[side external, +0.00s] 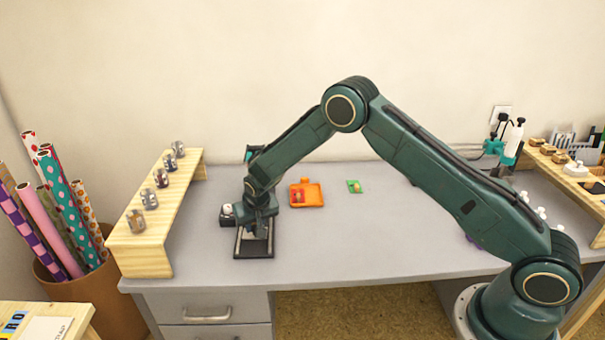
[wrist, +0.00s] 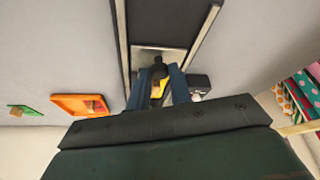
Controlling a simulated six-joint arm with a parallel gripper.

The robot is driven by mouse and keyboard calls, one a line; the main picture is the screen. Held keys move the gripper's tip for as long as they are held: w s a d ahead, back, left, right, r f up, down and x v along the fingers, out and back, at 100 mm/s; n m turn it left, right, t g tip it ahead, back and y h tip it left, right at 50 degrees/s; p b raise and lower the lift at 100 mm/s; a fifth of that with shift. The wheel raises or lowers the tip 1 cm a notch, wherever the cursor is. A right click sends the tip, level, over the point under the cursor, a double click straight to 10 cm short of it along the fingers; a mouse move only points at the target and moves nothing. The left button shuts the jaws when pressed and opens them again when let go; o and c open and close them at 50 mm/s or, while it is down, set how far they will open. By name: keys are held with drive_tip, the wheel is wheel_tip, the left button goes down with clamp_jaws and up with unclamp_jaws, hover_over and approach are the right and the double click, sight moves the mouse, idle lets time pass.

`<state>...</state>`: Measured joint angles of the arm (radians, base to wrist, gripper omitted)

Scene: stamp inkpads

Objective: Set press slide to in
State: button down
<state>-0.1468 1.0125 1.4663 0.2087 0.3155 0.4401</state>
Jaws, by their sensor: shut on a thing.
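The press (side external: 240,252) is a dark frame with rails at the left front of the desk. In the wrist view its slide (wrist: 145,56) shows as a grey metal plate between two long dark rails (wrist: 122,40). A black knob (wrist: 158,66) stands at the plate, with a yellow piece (wrist: 156,90) beside it. My gripper (side external: 257,232) is low over the frame. In the wrist view its two blue fingers (wrist: 160,80) are on either side of the knob, shut on it. The fingers and the arm hide part of the slide and the contact.
An orange tray (side external: 315,197) and a green pad (side external: 354,186) lie right of the press. A wooden shelf (side external: 170,225) with several small stamps stands close on the left. A small dark block with a white top (side external: 227,211) is beside the frame.

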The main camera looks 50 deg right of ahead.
drive_tip(key=shift+w+d, duration=1.2)
drive_tip(key=shift+w, duration=0.05)
drive_tip(key=c, duration=1.3)
unclamp_jaws()
drive_tip(key=shift+o, duration=0.2)
drive_tip(key=shift+s+a+r, duration=0.1)
drive_tip(key=shift+r, duration=0.05)
drive_tip(key=shift+s+r, duration=0.1)
drive_tip(key=shift+r, duration=0.1)
drive_tip(key=v, duration=1.3)
drive_tip(key=shift+s, duration=0.1)
